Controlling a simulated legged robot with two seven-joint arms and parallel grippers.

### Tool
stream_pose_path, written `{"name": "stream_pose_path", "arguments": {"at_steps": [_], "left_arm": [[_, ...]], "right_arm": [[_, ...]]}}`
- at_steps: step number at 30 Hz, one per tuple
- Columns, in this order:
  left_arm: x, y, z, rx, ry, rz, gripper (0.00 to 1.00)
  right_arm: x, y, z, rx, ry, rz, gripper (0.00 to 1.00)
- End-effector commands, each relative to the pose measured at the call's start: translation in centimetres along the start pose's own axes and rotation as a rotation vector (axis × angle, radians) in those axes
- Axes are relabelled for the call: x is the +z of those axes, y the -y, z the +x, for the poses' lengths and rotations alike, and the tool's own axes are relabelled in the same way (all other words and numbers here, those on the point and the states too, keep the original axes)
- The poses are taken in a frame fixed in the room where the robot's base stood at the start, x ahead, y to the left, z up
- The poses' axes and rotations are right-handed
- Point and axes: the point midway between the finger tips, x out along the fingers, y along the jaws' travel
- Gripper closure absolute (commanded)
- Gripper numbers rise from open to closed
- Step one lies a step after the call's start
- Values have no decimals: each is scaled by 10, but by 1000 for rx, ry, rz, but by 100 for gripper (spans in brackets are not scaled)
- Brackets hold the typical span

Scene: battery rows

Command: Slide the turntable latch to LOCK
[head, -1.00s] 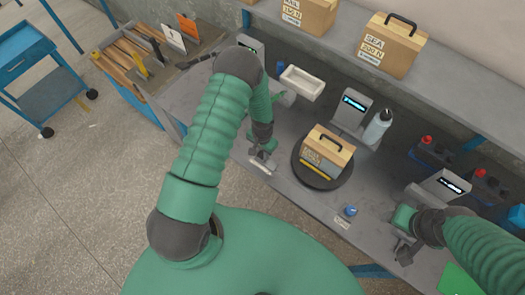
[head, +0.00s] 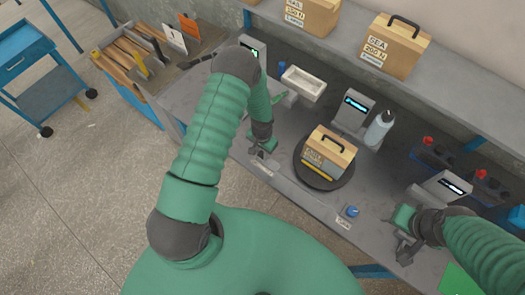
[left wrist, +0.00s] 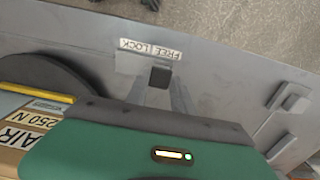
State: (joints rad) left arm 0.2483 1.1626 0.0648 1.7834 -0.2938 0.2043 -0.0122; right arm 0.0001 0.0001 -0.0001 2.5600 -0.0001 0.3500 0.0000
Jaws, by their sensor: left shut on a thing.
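The round dark turntable (head: 347,181) carries a wooden box (head: 328,152) with a black handle. In the left wrist view the turntable's edge (left wrist: 70,72) is at the left, with part of the box (left wrist: 14,140) marked AIR 250 N. The latch shows as a small dark block (left wrist: 160,77) beside the FREE/LOCK label (left wrist: 148,49), which appears upside down with LOCK to the left. My left gripper (head: 262,156) is shut on the latch, its fingers (left wrist: 160,92) on either side of the block. My right gripper (head: 404,250) is low over the bench at the right; its finger gap is unclear.
A blue knob (head: 351,211) with a label stands right of the turntable. A display (head: 352,110), a white bottle (head: 379,127) and a white tray (head: 304,83) stand behind it. More boxes (head: 393,45) are on the shelf above. The bench's front edge is close to my left gripper.

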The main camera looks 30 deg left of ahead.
Motion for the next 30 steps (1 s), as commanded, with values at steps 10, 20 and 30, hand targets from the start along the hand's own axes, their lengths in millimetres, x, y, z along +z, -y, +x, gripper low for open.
{"name": "stream_pose_path", "arguments": {"at_steps": [10, 20, 30], "left_arm": [[-3, -29, 2, -2, -6, 6, 100], [-2, -56, 0, 1, -4, 2, 100], [-1, -57, 0, 1, -2, 2, 49]], "right_arm": [[2, 0, 8, 0, 0, 0, 43], [3, 0, 12, 0, 0, 0, 43], [3, 0, 12, 0, 0, 0, 43]]}}
